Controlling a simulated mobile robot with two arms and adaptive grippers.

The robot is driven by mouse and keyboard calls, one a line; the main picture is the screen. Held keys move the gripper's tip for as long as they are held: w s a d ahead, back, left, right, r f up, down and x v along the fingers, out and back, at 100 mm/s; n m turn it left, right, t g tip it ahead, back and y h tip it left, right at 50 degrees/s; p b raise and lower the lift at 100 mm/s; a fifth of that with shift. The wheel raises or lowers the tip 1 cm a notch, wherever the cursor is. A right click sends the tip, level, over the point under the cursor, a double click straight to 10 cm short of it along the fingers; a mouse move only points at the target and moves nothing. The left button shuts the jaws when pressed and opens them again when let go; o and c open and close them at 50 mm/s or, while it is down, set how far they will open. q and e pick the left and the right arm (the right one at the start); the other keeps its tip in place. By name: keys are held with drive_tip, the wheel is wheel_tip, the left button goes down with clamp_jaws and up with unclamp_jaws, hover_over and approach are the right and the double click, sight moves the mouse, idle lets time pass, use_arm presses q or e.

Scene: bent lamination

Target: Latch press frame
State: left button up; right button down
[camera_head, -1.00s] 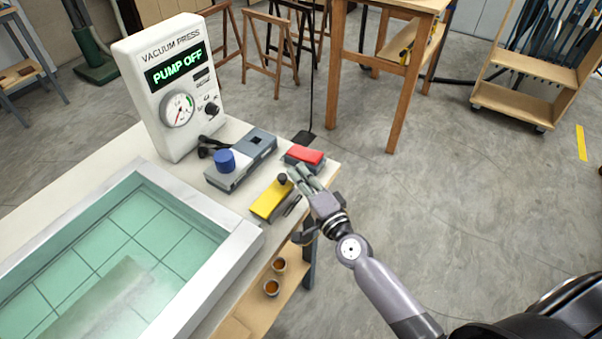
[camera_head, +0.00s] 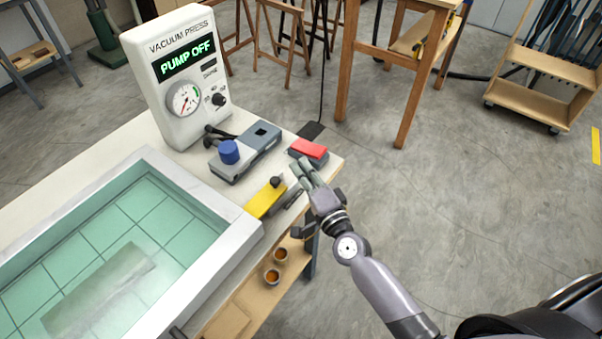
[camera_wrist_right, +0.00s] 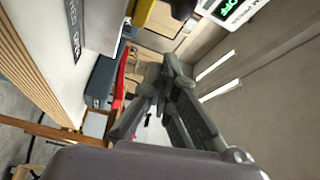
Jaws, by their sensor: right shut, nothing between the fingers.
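The white press frame (camera_head: 240,238) surrounds a green gridded bed at the lower left, with a blurred pale strip (camera_head: 95,290) under its clear surface. A small dark fitting (camera_head: 177,333) shows at the frame's near edge, cut off by the picture's bottom. My right gripper (camera_head: 304,170) is shut and empty at the bench's right edge. It is beside the yellow block (camera_head: 264,200) with a black knob and just in front of the red-topped block (camera_head: 309,149). Its closed fingers (camera_wrist_right: 165,85) also show in the right wrist view. My left gripper is out of view.
The vacuum press unit (camera_head: 180,75) reads PUMP OFF. A grey device (camera_head: 247,150) with a blue knob stands before it. Two small cups (camera_head: 272,277) sit on the shelf below. Open floor lies right of the bench.

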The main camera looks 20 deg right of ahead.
use_arm(q)
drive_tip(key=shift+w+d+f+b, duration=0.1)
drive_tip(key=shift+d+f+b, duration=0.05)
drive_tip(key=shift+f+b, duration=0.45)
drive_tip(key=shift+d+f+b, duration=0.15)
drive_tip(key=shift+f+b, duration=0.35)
drive_tip(key=shift+b, duration=0.1)
use_arm(e)
drive_tip(key=s+d, duration=0.2)
drive_tip(key=s, duration=0.7)
drive_tip(key=shift+s+f, duration=0.35)
drive_tip(key=shift+s, duration=0.05)
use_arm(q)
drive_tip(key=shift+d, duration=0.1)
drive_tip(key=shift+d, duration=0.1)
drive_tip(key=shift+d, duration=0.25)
use_arm(e)
drive_tip(key=shift+d, duration=0.1)
